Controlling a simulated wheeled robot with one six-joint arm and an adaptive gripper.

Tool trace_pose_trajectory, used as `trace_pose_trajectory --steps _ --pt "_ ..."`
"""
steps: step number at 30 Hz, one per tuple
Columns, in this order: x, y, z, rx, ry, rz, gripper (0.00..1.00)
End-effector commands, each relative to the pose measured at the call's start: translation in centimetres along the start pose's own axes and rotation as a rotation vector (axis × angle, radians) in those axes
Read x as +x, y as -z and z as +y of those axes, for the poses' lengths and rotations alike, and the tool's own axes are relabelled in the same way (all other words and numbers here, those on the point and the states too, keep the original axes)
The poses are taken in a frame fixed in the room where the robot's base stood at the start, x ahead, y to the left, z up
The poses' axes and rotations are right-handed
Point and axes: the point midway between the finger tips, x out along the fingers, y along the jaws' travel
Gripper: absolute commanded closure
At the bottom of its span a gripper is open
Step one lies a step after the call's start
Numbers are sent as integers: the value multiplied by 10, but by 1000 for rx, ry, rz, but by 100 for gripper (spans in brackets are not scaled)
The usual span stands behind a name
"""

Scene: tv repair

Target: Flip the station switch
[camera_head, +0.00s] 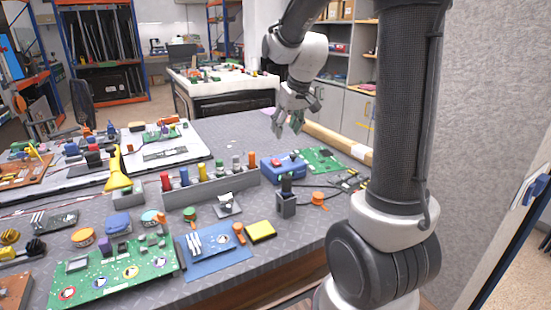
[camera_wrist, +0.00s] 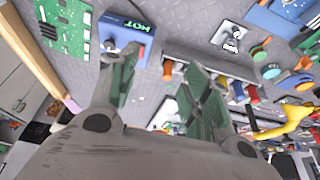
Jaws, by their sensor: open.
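A blue station box (camera_head: 284,167) sits on the grey textured workbench (camera_head: 240,143), with a red part on its top.
A green circuit board (camera_head: 319,158) lies right of the box. A grey rack (camera_head: 212,189) of coloured bottles stands to its left. A dark holder (camera_head: 286,204), an orange-topped part (camera_head: 318,197) and a yellow sponge (camera_head: 261,231) lie nearer. Bare bench shows behind the rack.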

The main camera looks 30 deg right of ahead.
Motion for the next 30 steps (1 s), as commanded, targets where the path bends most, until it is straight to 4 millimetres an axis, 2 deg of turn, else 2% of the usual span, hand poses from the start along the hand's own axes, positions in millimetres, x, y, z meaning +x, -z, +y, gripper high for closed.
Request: trace_pose_trajectory --steps 1,3,6,9,17,24,30 --pt "28 15 9 1 0 -9 52" --pt "60 32 20 0 -3 -5 52" --pt "100 49 32 -1 -7 -3 52" --pt "127 58 41 -2 -11 1 52" --pt "161 63 47 -2 -13 2 52" --pt "201 62 47 -4 -13 2 52" --pt "220 63 48 -3 -13 4 52"
